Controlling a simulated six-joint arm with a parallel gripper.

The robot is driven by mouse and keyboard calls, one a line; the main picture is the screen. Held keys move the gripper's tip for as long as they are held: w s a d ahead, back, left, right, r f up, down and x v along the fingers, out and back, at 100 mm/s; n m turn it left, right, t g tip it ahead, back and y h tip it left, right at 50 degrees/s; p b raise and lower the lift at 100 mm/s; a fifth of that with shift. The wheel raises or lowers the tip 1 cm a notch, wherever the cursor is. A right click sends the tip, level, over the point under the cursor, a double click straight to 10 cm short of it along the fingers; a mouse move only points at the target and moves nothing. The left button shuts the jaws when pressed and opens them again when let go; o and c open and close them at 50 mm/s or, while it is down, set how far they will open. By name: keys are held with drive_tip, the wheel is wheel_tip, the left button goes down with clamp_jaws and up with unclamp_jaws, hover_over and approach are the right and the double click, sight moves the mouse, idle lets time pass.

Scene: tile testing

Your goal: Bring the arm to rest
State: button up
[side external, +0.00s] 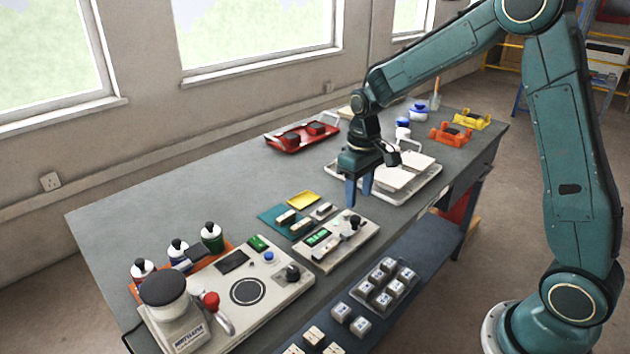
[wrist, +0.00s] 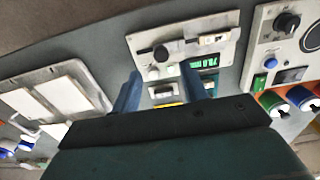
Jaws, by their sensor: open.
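My gripper (side external: 358,192) hangs above the grey workbench (side external: 140,215), fingers pointing down. Its two blue fingers are apart with nothing between them in the side view. In the wrist view my gripper (wrist: 158,82) has its fingers spread over the bench near a grey instrument with a green display (wrist: 185,30). That instrument also shows in the side view (side external: 345,252), just below and in front of the fingers. The gap between fingertips and instrument cannot be judged exactly.
A white tray with pale tiles (side external: 430,187) lies right of my gripper. A larger machine with a round plate (side external: 285,298) and bottles (side external: 212,237) stand front left. A teal mat (side external: 275,215) with small pieces is close by. A red tray (side external: 275,143) sits behind.

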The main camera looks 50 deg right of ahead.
drive_tip(key=s+a+r+t, duration=0.2)
drive_tip(key=s+a+r, duration=0.1)
drive_tip(key=s+r, duration=0.7)
drive_tip(key=s+a+r+t, duration=0.1)
drive_tip(key=s+r, duration=0.1)
drive_tip(key=s, duration=0.5)
drive_tip(key=s+a+r+t, duration=0.1)
drive_tip(key=s+r+t, duration=0.1)
drive_tip(key=s, duration=0.5)
drive_tip(key=shift+a+r+t, duration=0.3)
drive_tip(key=shift+a+r, duration=0.1)
drive_tip(key=shift+r, duration=0.05)
